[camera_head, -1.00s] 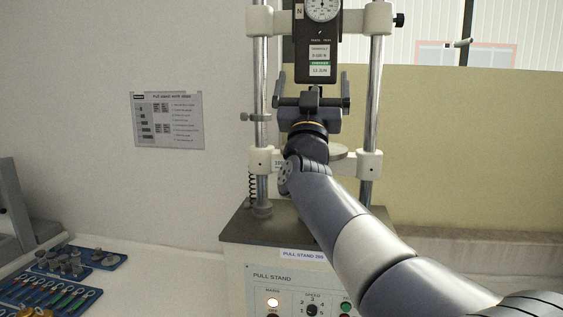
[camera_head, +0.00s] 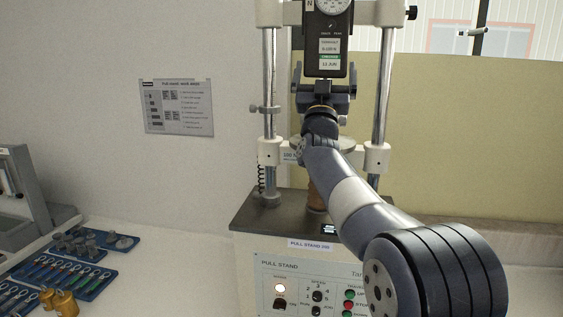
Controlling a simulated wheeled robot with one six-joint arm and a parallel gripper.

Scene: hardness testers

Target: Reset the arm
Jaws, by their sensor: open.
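My arm reaches in from the lower right, and my gripper (camera_head: 324,92) is at its end, in front of the pull stand between its two posts. The gripper is seen from behind, with its jaws apart, just below the black force gauge (camera_head: 327,40). I see nothing held in it, though the space between the jaws is partly hidden. The pull stand (camera_head: 250,215) has a dark base plate and a control panel with a lit lamp, a dark knob and several coloured buttons. My wrist and forearm cover part of the stand's middle and the panel's right side.
Blue trays (camera_head: 98,275) with small metal parts and coloured tools lie on the bench at left. Brass weights (camera_head: 65,303) stand near them. A grey machine (camera_head: 25,195) is at the far left. A printed sheet (camera_head: 177,107) hangs on the wall. A yellowish panel (camera_head: 460,140) stands behind at right.

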